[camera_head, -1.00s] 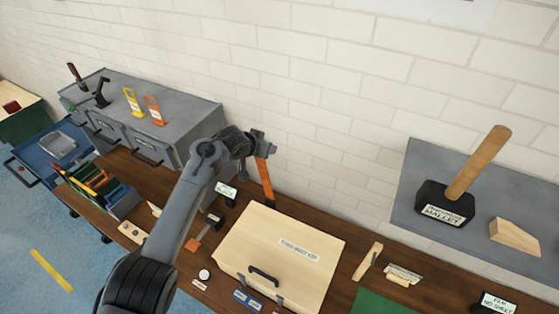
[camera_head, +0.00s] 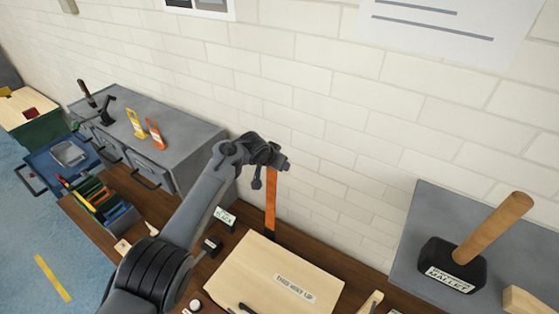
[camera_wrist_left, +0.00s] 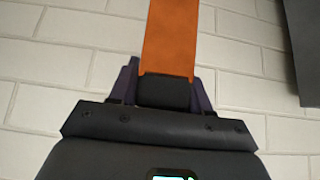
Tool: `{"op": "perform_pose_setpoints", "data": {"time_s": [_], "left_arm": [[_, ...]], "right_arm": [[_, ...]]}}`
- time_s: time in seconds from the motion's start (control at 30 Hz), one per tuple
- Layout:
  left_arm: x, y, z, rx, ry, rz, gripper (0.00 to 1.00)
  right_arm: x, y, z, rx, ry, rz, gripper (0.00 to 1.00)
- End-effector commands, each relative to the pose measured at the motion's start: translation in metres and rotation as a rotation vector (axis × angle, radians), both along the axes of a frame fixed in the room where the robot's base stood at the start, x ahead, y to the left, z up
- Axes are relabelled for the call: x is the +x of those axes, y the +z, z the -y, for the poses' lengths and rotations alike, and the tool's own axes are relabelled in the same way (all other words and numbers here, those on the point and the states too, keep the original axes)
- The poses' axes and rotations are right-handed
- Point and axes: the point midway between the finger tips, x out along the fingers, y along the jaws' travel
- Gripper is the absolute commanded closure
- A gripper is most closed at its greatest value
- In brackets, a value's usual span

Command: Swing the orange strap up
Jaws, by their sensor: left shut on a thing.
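The orange strap (camera_head: 270,200) stands nearly upright behind the wooden box in the head view, its lower end near a dark piece at the back of the bench. My left gripper (camera_head: 277,163) is at the strap's upper end and shut on it. In the left wrist view, the strap (camera_wrist_left: 171,40) runs from between the fingers (camera_wrist_left: 163,90) to the top edge of the picture. The fingertips are partly hidden by the gripper body and a dark block at the strap's end. My right gripper is in neither view.
The pale wooden box (camera_head: 275,275) lies in front of the strap on the brown bench. A white brick wall (camera_head: 340,130) stands close behind. A mallet (camera_head: 455,262) rests on a grey panel at right; a grey cabinet (camera_head: 150,140) stands at left.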

Motion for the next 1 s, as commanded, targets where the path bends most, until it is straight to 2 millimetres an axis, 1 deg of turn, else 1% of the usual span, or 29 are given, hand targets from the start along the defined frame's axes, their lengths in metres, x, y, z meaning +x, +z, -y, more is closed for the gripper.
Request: {"op": "perform_pose_setpoints", "data": {"time_s": [0.03,0.4,0.43,0.53,0.57,1.0], "left_arm": [[-0.004,-0.015,-0.005,0.007,0.007,-0.022,1.00],[-0.004,-0.016,-0.006,0.007,0.007,-0.022,1.00],[-0.004,-0.016,-0.006,0.008,0.008,-0.023,0.49],[-0.004,-0.014,-0.005,0.006,0.006,-0.019,0.33],[-0.003,-0.013,-0.005,0.006,0.005,-0.018,0.32],[-0.003,-0.003,-0.004,0.000,0.003,-0.009,0.32]], "right_arm": [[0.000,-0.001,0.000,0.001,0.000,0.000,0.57],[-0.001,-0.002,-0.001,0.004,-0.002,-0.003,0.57],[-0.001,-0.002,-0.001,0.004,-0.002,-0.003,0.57],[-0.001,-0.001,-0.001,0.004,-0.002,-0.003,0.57],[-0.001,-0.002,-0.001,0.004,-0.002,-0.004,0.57],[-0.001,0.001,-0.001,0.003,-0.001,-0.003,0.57]]}}
